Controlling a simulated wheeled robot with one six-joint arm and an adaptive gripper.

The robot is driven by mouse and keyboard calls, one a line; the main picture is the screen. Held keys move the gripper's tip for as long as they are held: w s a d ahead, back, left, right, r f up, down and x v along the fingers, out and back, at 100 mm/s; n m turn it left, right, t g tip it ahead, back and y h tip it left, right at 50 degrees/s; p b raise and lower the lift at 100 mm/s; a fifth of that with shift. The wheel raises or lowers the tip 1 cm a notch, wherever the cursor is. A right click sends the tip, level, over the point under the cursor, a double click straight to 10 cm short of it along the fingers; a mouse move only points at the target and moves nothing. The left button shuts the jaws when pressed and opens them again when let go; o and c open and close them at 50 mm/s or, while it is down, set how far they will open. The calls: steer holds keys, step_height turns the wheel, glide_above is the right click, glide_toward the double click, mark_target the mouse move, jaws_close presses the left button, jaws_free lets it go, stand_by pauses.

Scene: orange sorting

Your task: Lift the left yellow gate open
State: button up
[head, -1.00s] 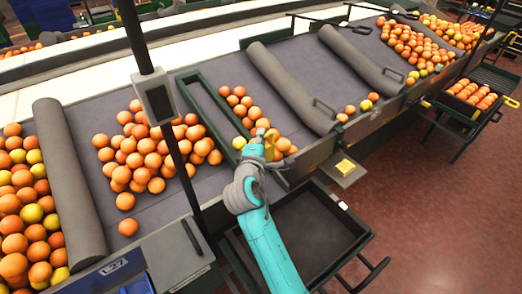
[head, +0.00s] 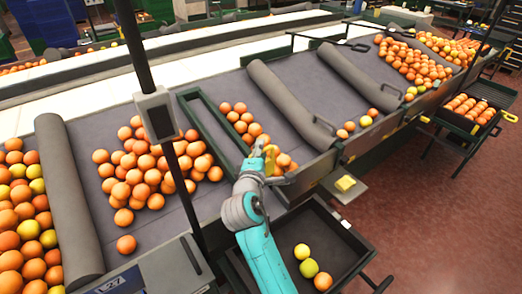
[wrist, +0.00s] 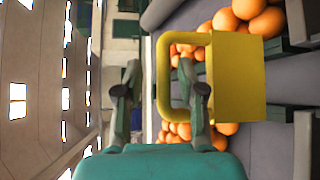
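The left yellow gate (head: 271,157) shows at the front edge of the sorting belt, beside my gripper (head: 262,150). In the wrist view the yellow gate (wrist: 237,78) is a block with a loop handle on its left side. My gripper (wrist: 160,88) has its two dark fingers spread, with the handle's left bar between them. The right finger overlaps the handle's opening. I see gaps between the fingers and the bar. The gate's lower edge is hidden in the head view by my arm. Oranges (head: 240,116) lie on the belt behind the gate.
A black tray (head: 325,228) below the front edge holds two yellow fruits (head: 309,268) and one orange (head: 323,281). A dark post with a grey box (head: 157,115) stands left of my arm.

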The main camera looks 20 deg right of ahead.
steer(key=v, duration=1.1)
steer(key=shift+s+a, duration=0.1)
steer(key=s+d+f+m+y, duration=0.1)
steer(key=s+d+f+y, duration=0.15)
steer(key=s+f, duration=0.65)
steer(key=s+d+f+m+y, duration=0.1)
steer(key=s+f+y, duration=0.3)
steer(key=s+f, duration=0.5)
steer(key=s+d+r+m, duration=0.1)
steer(key=s+m, duration=0.5)
steer(key=s, duration=0.6)
steer(key=s+d+r+m+y, duration=0.1)
steer(key=s+r+m, duration=0.2)
steer(key=s, duration=1)
steer(key=m, duration=0.3)
steer(key=shift+d+r, duration=0.2)
steer(key=shift+r, duration=0.2)
